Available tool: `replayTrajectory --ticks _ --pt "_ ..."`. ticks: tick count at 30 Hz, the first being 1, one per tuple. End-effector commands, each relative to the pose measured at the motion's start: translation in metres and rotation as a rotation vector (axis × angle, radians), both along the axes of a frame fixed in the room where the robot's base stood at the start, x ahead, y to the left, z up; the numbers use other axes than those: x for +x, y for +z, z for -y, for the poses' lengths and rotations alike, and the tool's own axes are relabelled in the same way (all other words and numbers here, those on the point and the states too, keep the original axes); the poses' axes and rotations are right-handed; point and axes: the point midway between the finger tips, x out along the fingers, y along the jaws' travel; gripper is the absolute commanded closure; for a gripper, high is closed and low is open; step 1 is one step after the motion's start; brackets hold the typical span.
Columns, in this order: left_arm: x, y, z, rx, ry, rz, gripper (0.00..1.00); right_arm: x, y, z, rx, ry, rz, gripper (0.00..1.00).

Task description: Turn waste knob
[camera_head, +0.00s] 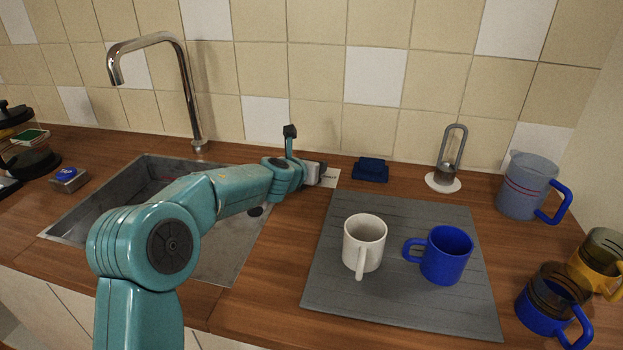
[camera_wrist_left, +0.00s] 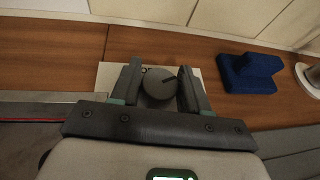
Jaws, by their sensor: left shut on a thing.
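The waste knob (camera_wrist_left: 160,84) is a round dark grey knob with a dark line on its top, on a white plate (camera_wrist_left: 110,74) on the wooden counter. My left gripper (camera_wrist_left: 161,80) has one finger on each side of the knob and is shut on it. In the head view my left gripper (camera_head: 325,178) reaches the plate (camera_head: 331,182) by the sink's right back corner and hides the knob there. My right gripper is in neither view.
The sink (camera_head: 225,268) and tap (camera_head: 193,105) are left. A blue sponge-like block (camera_head: 370,170) is right of the gripper. A grey mat (camera_head: 400,310) bears a white mug (camera_head: 363,243) and a blue mug (camera_head: 446,255). More mugs and a jug (camera_head: 527,186) stand right.

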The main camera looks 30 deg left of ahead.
Motion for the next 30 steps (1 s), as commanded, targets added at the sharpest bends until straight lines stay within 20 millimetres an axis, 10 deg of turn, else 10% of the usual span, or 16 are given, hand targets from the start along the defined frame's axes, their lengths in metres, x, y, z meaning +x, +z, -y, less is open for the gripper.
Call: replayTrajectory --ticks 30 --pt "0.001 0.002 0.0 0.001 -0.454 0.003 0.85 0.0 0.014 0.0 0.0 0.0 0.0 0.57"
